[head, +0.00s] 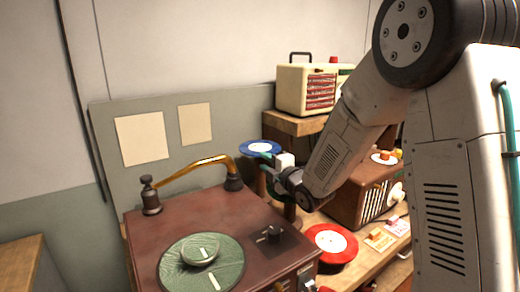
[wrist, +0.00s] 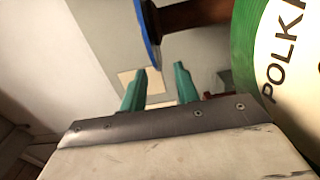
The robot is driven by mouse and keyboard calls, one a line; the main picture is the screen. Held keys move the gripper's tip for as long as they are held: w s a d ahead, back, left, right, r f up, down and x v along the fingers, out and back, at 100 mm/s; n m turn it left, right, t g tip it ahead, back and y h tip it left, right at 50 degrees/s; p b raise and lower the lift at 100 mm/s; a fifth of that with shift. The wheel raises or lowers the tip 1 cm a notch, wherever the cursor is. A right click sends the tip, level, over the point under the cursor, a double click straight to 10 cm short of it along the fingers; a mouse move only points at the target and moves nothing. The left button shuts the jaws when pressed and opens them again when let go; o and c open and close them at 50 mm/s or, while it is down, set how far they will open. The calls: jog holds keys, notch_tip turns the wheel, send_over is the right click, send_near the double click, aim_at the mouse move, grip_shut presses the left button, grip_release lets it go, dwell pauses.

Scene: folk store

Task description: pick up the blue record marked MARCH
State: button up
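The blue record (head: 260,146) with a white label lies about flat near the end of my arm in the head view. Its lettering is too small to read. In the wrist view a blue disc (wrist: 149,22) shows nearly edge-on, just beyond my fingertips and nearer the left finger. My gripper (wrist: 163,68) has two teal fingers standing apart, with nothing clearly held between them. In the head view my gripper (head: 267,170) is just below the blue record, partly hidden by my wrist.
A green record with a pale label reading "POLK" (wrist: 272,60) is close on the right in the wrist view. The brown turntable cabinet (head: 170,228) carries a green disc (head: 175,272).

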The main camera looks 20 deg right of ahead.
aim_at(258, 156)
jog(key=x, duration=0.5)
jog(key=shift+w+r, duration=0.15)
jog(key=shift+r, duration=0.15)
jog(key=shift+c, duration=0.3)
grip_shut()
